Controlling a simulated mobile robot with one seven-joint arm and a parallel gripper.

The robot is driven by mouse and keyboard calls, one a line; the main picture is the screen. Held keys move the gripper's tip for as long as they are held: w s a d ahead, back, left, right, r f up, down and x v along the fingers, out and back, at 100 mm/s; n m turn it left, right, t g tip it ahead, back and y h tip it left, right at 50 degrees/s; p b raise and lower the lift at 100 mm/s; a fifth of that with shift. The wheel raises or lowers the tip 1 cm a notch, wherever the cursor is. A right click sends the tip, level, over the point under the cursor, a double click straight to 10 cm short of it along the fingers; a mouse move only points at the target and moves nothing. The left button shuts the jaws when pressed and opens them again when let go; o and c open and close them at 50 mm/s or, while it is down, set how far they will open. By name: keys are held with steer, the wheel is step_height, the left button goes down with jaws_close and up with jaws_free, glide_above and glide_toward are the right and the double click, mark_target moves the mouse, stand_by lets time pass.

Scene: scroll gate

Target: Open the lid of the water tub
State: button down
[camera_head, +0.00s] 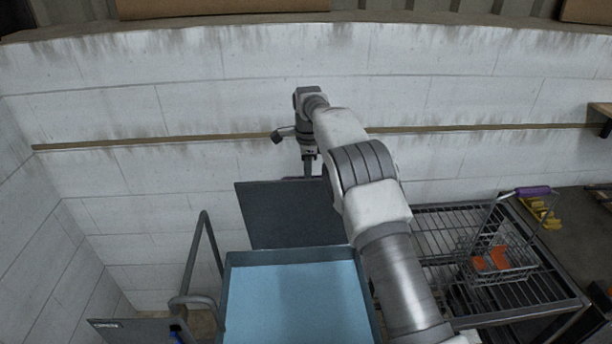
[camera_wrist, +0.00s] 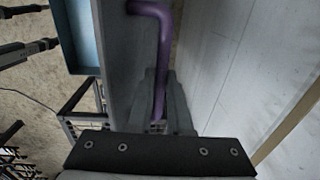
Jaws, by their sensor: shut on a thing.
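The water tub (camera_head: 232,285) stands low in the middle of the head view, with light blue water (camera_head: 295,305) showing inside. Its dark grey lid (camera_head: 285,215) is raised steeply at the tub's far side, near the wall, and the water is uncovered. My gripper (camera_head: 309,172) is at the lid's upper edge. In the wrist view my gripper (camera_wrist: 162,108) is shut on the purple lid handle (camera_wrist: 165,55), beside the grey lid panel (camera_wrist: 121,60). The tub also shows at the upper left there (camera_wrist: 88,45). The handle is hidden in the head view.
A pale block wall (camera_head: 190,90) with a wooden strip (camera_head: 160,142) stands close behind the lid and gripper. On the right is a metal rack (camera_head: 440,225) with a wire basket (camera_head: 500,262) holding orange things. A grey rail (camera_head: 190,265) stands left of the tub.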

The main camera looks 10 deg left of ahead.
steer(key=shift+f, duration=0.4)
steer(key=c, duration=1.2)
jaws_free()
steer(key=o, duration=0.4)
steer(key=shift+w, duration=0.15)
steer(key=shift+c, duration=0.2)
step_height(320, 180, up, 12)
steer(key=shift+s+r, duration=0.15)
steer(key=shift+s, duration=0.3)
steer(key=shift+d, duration=0.1)
